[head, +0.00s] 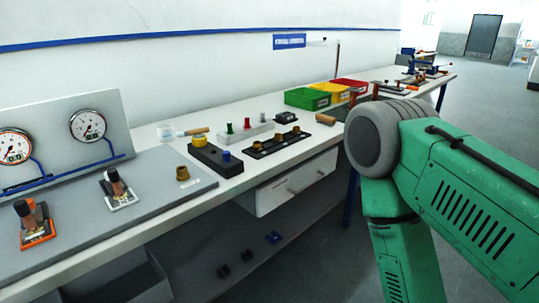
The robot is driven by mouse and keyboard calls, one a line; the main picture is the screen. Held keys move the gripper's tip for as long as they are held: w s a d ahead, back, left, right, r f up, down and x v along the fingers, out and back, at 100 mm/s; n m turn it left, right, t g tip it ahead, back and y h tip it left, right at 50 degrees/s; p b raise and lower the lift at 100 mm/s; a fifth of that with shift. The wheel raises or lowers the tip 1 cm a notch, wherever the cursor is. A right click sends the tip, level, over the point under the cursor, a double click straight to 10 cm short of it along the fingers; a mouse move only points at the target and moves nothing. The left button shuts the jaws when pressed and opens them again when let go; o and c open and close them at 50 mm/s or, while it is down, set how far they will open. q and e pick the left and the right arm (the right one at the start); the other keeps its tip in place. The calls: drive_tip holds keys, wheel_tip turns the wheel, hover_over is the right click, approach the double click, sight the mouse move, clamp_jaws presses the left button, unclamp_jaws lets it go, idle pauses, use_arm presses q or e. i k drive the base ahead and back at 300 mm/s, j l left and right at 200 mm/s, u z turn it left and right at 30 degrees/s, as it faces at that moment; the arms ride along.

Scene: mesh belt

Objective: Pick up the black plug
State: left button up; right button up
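I cannot tell for sure which thing is the black plug. Two small dark pieces lie low under the bench, a nearer dark piece (224,271) and a farther dark piece (248,256). On the bench top, a light grey block (225,137) carries a green peg (229,128), a red peg (247,123) and a greyish peg (262,117). A green arm of mine fills the right side, bent at a grey joint. Neither gripper is in view.
The bench (180,204) runs from lower left to upper right along the wall. Two gauges stand at left, behind two clamp-like fixtures. A black tray (277,144) with brass pieces lies beyond the black block. Green (307,98), yellow and red bins stand farther back. A drawer (293,186) hangs below.

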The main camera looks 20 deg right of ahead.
sight(22, 207)
drive_tip(key=z, duration=0.1)
drive_tip(key=k+u, duration=0.15)
drive_tip(key=u, duration=0.9)
